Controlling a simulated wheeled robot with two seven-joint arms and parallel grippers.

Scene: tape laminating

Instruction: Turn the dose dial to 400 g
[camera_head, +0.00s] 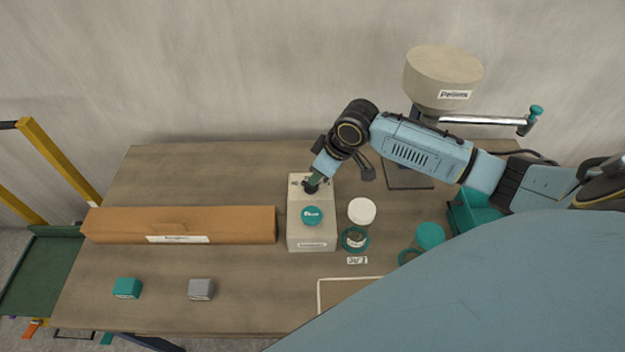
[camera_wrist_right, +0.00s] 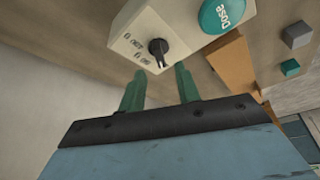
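The pale dose box (camera_head: 312,238) stands on the table, with a round teal Dose button (camera_head: 312,215) on top. Its black dose dial (camera_head: 310,187) is at the far end, partly covered by my right gripper (camera_head: 318,177). In the right wrist view the dial (camera_wrist_right: 158,48) sits just beyond the fingertips of my right gripper (camera_wrist_right: 162,74). The two green fingers are apart with nothing between them, and the dial's knob points down toward the gap. My left gripper is not in view.
A long brown box (camera_head: 180,226) lies left of the dose box. A white lid (camera_head: 362,211) and a green tape roll (camera_head: 355,239) are close on its right. The pellet hopper (camera_head: 443,80) stands behind. Teal (camera_head: 127,288) and grey (camera_head: 201,289) blocks lie in front left.

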